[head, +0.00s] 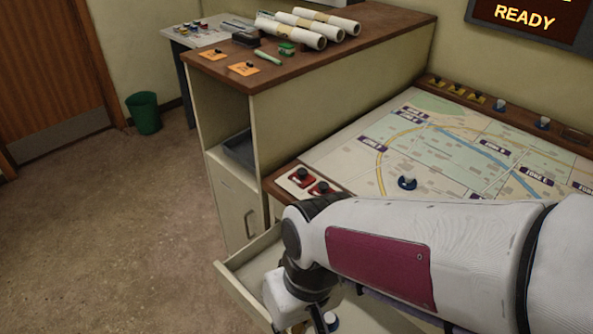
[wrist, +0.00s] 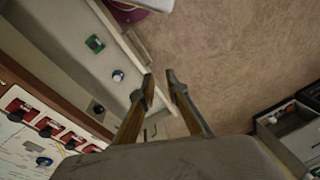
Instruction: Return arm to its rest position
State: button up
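My arm reaches in from the right in the head view, bent over the front of the map console and an open drawer (head: 236,285). My gripper (wrist: 160,78) shows in the wrist view with its two fingers apart and nothing between them. In the head view the gripper is mostly cut off at the bottom edge. In the wrist view the fingertips are by the drawer's front edge. The drawer, pale inside, holds a green piece (wrist: 95,43), a white and blue piece (wrist: 118,75) and a dark-topped piece (wrist: 97,108).
A cabinet top (head: 330,55) holds rolled papers (head: 290,33). A sign reads READY (head: 524,17). A green bin (head: 145,113) stands by clear floor.

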jog(key=d+r+m+t+h, duration=0.1)
jog(key=d+r+m+t, duration=0.1)
jog(key=d+r, duration=0.3)
jog(key=d+r+m+t, duration=0.3)
jog(key=d+r, duration=0.2)
jog(key=d, duration=0.8)
jog(key=shift+r+t+h, duration=0.3)
jog(key=shift+h, duration=0.1)
jog(key=shift+s+d, duration=0.1)
